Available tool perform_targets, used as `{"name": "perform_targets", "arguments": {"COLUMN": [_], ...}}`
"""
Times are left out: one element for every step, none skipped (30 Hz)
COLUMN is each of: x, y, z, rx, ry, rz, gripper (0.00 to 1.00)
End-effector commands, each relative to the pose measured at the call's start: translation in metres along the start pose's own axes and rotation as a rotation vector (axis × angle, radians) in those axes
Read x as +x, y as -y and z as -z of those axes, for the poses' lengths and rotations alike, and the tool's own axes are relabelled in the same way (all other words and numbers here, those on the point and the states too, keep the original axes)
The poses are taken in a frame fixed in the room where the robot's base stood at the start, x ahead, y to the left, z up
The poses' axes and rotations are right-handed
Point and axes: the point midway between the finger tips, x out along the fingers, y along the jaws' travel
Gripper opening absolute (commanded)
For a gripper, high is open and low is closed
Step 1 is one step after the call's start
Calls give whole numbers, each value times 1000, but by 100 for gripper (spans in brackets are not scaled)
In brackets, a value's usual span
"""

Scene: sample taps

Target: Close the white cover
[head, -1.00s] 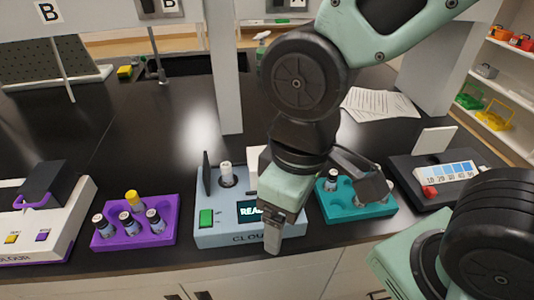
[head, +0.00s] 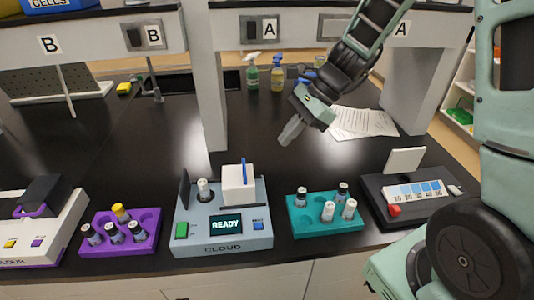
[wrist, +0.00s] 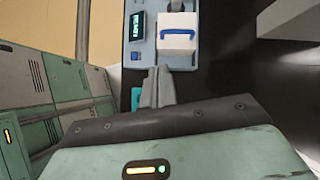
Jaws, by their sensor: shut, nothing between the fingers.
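The white cover (head: 236,187) is a boxy block with a blue handle (head: 244,172). It sits on the right part of the grey-blue CLOUD device (head: 222,240), beside a white-capped vial (head: 203,190) standing in the well, which is uncovered. The cover also shows in the wrist view (wrist: 177,45). A dark upright flap (head: 184,189) stands left of the vial. The display (head: 226,224) reads READY. My gripper (head: 288,135) is shut and empty, raised over the bench, behind and right of the device in the head view. Its fingers show in the wrist view (wrist: 157,78).
A purple rack (head: 147,243) with several vials stands left of the device, a teal rack (head: 305,228) with vials to its right. A dark unit with a colour chart (head: 415,190) is farther right. A shelf post (head: 205,100) rises behind the device. Papers (head: 362,123) lie behind.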

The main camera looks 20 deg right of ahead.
Motion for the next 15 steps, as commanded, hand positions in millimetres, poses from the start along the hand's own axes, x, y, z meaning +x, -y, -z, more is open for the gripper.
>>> {"name": "perform_targets", "arguments": {"x": [-9, -12, -14, -15, -15, -12, -10, -6, 0, 4, 10, 17, 24, 30, 38], "y": [12, 16, 20, 22, 24, 25, 25, 25, 25, 25, 25, 26, 26, 27, 27], "z": [12, 16, 22, 24, 25, 26, 26, 25, 25, 24, 24, 24, 24, 23, 23], "rx": [94, 135, 175, 195, 208, 215, 215, 214, 214, 212, 213, 212, 211, 211, 211], "ry": [15, 23, 31, 34, 38, 39, 40, 41, 40, 39, 39, 39, 39, 39, 38], "rz": [36, 52, 67, 75, 80, 82, 81, 80, 79, 78, 77, 76, 76, 75, 74], "gripper": [0, 0, 0, 0, 0, 0, 0, 0, 0, 0, 0, 0, 0, 0, 0]}}
